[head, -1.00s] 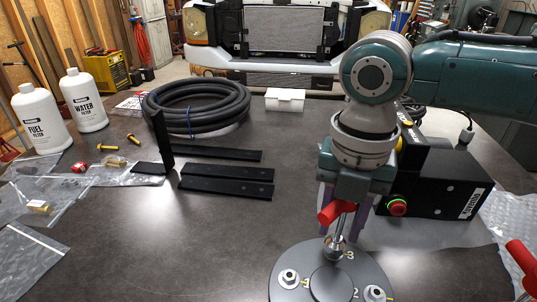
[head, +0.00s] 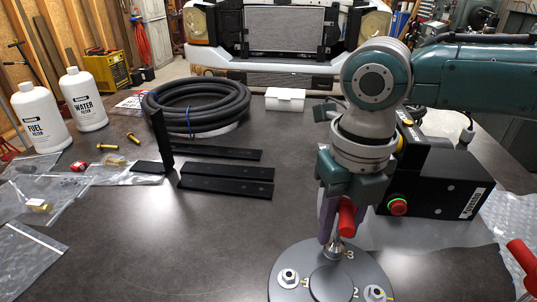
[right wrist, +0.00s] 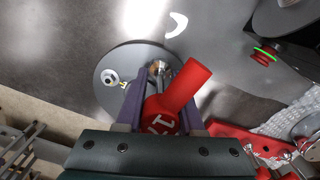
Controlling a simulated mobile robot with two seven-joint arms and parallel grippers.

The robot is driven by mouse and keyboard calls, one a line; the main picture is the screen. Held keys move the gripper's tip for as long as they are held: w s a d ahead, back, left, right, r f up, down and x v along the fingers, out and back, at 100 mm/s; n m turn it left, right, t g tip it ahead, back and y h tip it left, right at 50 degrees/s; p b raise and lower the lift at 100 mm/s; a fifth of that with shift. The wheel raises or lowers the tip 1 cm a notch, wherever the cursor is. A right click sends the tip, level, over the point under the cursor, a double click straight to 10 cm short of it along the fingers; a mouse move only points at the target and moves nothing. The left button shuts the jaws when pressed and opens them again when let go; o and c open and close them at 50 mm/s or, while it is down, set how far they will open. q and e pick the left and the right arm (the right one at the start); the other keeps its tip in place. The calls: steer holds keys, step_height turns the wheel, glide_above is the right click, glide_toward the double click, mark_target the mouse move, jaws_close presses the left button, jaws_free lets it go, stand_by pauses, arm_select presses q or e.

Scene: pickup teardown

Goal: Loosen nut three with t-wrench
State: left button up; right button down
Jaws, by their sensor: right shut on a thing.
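The t-wrench (head: 347,217) has a red handle and a steel shaft. It stands upright with its lower end over the nut at the mark 3 (head: 335,250) on the grey round plate (head: 294,262). My right gripper (head: 337,212), with purple fingers, is shut on the red handle from above. In the right wrist view the red handle (right wrist: 183,92) lies between the fingers, one end sticking out past them. The socket hides most of nut three. Nut one (head: 289,278) and nut two (head: 374,292) are in plain sight. My left gripper is not in view.
A second red-handled tool (head: 522,257) stands at the right edge. A black box with a red button (head: 397,207) is behind the plate, right. The table left of the plate is clear.

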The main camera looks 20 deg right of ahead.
steer(key=shift+s+d+f+n, duration=0.1)
steer(key=shift+d+f+n, duration=0.1)
steer(key=shift+f+n, duration=0.15)
